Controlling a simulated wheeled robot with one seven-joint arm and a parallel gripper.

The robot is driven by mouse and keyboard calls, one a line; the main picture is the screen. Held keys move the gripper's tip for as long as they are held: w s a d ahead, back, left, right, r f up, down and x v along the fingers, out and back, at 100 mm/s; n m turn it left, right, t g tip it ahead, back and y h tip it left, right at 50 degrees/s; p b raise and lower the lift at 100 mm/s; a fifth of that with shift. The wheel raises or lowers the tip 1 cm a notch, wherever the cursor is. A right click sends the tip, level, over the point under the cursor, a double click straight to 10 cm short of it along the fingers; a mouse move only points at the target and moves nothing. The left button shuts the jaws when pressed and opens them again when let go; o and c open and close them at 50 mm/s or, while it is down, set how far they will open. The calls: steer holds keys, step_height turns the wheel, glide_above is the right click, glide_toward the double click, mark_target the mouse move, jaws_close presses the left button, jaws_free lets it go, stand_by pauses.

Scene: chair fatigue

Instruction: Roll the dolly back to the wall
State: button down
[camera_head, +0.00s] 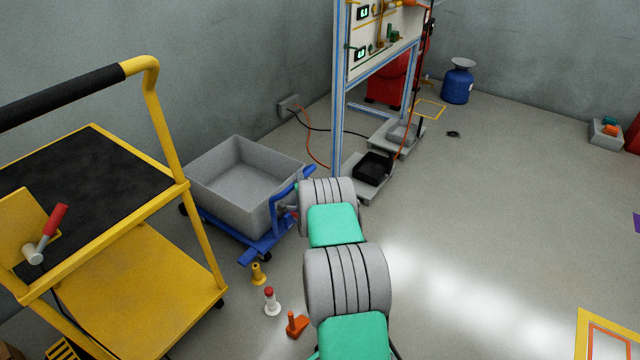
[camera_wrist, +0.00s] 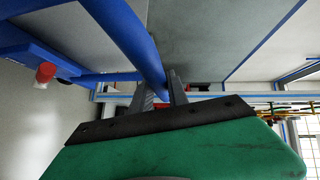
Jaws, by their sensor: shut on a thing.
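The dolly is a low blue frame (camera_head: 258,248) on casters with a blue push handle (camera_head: 291,187). It carries a grey open bin (camera_head: 237,188), which looks empty. It stands left of centre in the head view, near the grey wall (camera_head: 235,75). In the wrist view, my gripper (camera_wrist: 163,90) has its two dark fingers on either side of the blue handle tube (camera_wrist: 134,42) and is shut on it. In the head view, my grey and green arm reaches to the handle and hides the fingertips.
A yellow cart (camera_head: 152,290) with a hammer (camera_head: 45,235) stands close at left. Small yellow (camera_head: 257,274), white-and-red (camera_head: 271,302) and orange (camera_head: 296,324) pieces lie near the dolly's front. A blue-framed panel stand (camera_head: 338,110) and black tray (camera_head: 373,168) stand right. Open floor lies further right.

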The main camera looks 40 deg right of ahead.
steer(key=shift+w+a+r, duration=0.1)
steer(key=shift+w+a, duration=0.05)
steer(key=shift+w, duration=0.15)
steer(key=c, duration=1.7)
jaws_free()
steer(key=shift+w+a, duration=0.1)
steer(key=shift+o, duration=0.7)
steer(key=shift+a, duration=0.1)
steer(key=shift+o, duration=1.3)
steer(key=shift+d, duration=0.25)
steer(key=shift+s, duration=0.2)
steer(key=f+p+v, duration=0.1)
steer(key=p+v, duration=0.2)
steer(key=v, duration=0.4)
steer(key=shift+s+a+r, duration=0.2)
steer(key=shift+s+r, duration=0.05)
steer(key=shift+r, duration=0.2)
